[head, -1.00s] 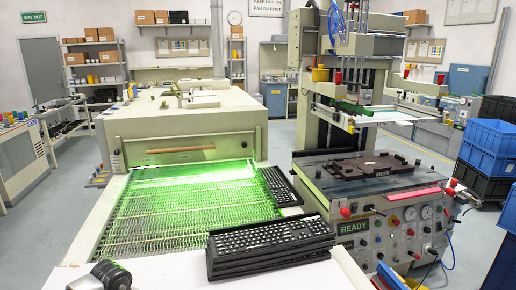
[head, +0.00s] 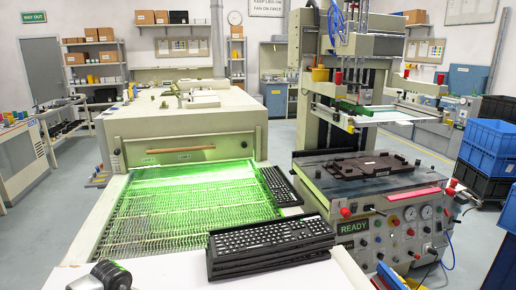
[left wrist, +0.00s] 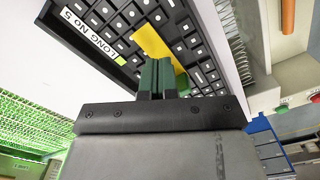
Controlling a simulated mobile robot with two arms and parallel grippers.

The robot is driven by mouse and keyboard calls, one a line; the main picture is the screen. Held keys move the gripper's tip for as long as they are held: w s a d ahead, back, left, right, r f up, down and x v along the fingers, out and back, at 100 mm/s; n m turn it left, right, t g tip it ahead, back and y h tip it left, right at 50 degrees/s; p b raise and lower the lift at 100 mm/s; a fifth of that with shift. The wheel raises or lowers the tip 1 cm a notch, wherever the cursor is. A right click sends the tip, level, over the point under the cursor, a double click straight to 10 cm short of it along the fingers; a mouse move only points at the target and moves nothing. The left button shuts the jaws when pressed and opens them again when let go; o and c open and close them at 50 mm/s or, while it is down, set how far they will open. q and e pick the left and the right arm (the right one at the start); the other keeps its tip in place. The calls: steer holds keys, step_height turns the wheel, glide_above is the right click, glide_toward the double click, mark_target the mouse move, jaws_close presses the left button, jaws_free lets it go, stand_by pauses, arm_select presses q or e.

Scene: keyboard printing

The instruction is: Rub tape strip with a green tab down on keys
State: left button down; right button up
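In the left wrist view, my left gripper (left wrist: 157,78) has its two dark green fingers close together, shut, over a black keyboard (left wrist: 108,18). A yellow tape strip (left wrist: 152,42) lies across the keys just beyond the fingertips. A green tab (left wrist: 182,82) shows beside the fingers, partly hidden by them. I cannot tell whether the fingers touch the strip or how flat it lies. A white label reading "LONG NO 5" (left wrist: 93,38) is on the keyboard's edge.
A stack of black keyboards (head: 270,245) sits on the white surface in front. Left of it is a mesh conveyor (head: 170,215) under green light. A printing machine with a READY panel (head: 353,227) stands at the right. Blue crates (head: 488,145) are at far right.

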arm_select(q)
steer(key=shift+f+b, duration=1.05)
steer(key=shift+f, duration=0.2)
stand_by(0.8)
steer(key=shift+r, duration=0.2)
steer(key=shift+r, duration=0.45)
steer(key=shift+d, duration=0.1)
steer(key=shift+w+d, duration=0.15)
steer(key=shift+d, duration=0.45)
steer(key=shift+w+d, duration=0.15)
steer(key=shift+d, duration=0.4)
steer(key=shift+s+f+b, duration=0.1)
steer(key=shift+f+b, duration=0.5)
steer(key=shift+f, duration=0.05)
steer(key=shift+r, duration=0.1)
